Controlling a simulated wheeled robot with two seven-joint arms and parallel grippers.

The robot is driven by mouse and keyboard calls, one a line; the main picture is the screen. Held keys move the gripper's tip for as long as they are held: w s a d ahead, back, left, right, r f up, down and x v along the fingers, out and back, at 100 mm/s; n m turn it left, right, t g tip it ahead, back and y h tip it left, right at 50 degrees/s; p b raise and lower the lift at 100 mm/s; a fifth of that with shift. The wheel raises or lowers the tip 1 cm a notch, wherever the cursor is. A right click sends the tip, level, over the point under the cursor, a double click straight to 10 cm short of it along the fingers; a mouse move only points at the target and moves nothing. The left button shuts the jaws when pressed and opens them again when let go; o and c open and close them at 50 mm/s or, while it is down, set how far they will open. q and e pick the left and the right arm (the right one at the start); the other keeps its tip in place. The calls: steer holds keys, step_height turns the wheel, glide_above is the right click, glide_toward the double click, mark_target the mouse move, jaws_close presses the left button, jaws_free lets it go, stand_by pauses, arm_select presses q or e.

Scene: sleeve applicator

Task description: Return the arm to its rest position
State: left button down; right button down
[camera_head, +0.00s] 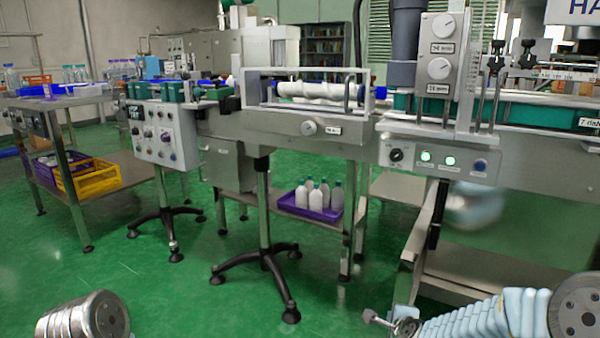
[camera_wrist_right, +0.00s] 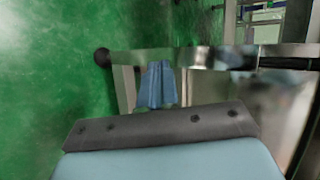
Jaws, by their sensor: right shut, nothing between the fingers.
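In the right wrist view, the blue-grey fingers of my right gripper (camera_wrist_right: 158,66) are together and empty, over the green floor and close to blurred metal framework. In the head view, my right arm (camera_head: 490,318) lies low at the bottom right, in a light blue ribbed cover, in front of the machine line and below its control panel. A metal part of my left arm (camera_head: 85,318) shows at the bottom left edge over the floor. My left gripper is out of view.
A purple crate of white bottles (camera_head: 310,207) sits on a low shelf. Green floor (camera_head: 190,290) is clear at front left.

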steer(key=s+a+f+n+g+y, duration=0.2)
steer(key=s+a+f+n+g, duration=0.35)
steer(key=s+f+n, duration=0.55)
steer(key=s+a+f+n+g+y, duration=0.35)
steer(key=s+a+f+n, duration=0.25)
steer(key=s+f, duration=0.8)
steer(key=s+r+n+g+p, duration=0.1)
steer(key=s+r+p, duration=0.2)
steer(key=r+p, duration=0.9)
steer(key=shift+s+a+r+n+p, duration=0.2)
steer(key=shift+a+n+p, duration=0.1)
steer(key=shift+n, duration=0.1)
